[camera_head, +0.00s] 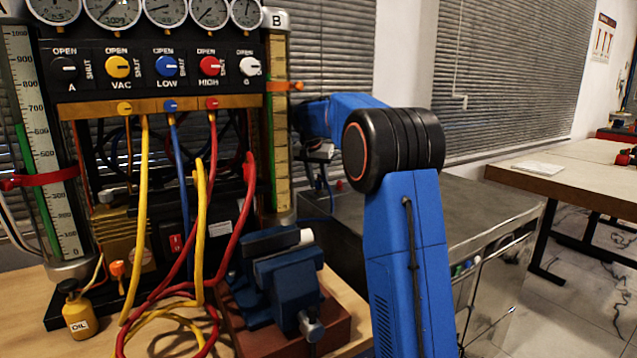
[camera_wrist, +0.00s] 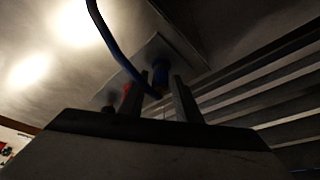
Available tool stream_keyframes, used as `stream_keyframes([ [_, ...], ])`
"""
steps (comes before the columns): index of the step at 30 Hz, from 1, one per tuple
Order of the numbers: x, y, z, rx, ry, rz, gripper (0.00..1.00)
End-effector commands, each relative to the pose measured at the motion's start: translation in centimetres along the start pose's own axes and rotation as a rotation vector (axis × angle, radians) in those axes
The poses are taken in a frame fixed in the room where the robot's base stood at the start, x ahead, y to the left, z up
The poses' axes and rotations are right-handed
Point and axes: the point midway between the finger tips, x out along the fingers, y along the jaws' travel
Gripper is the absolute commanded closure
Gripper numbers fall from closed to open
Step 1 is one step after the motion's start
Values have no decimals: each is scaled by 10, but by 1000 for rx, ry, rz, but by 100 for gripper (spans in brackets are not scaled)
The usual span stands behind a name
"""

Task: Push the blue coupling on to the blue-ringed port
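My gripper (camera_head: 318,152) is at the end of my blue arm, above the steel cabinet in the head view. Its fingers are small and partly hidden there. In the wrist view the two dark fingers (camera_wrist: 162,98) stand apart. A blue coupling (camera_wrist: 160,76) with a brassy tip shows between them, with dark gaps beside it; I cannot tell whether either finger touches it. A blue hose (camera_wrist: 111,45) curves near it. In the head view a thin blue hose (camera_head: 329,196) hangs below the gripper. I cannot pick out the blue-ringed port with certainty.
The gauge panel (camera_head: 160,84) stands at left, with yellow, blue and red hoses below its brass strip (camera_head: 85,111). A blue vise (camera_head: 285,280) is at its front right. The steel cabinet (camera_head: 450,215) lies behind my arm. A red fitting (camera_wrist: 127,88) shows near the blue coupling.

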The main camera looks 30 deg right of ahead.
Motion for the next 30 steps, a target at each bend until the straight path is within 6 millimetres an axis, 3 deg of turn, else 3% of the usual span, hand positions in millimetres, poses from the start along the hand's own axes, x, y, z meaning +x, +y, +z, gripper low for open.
stream_keyframes([
  [3, 0, 0, 0, 0, 1, 0, 70],
  [6, 0, 0, 0, 0, 1, -1, 48],
  [19, -8, 0, -4, 1, 3, -2, 48],
  [30, -64, 0, -28, 1, 3, -2, 48],
])
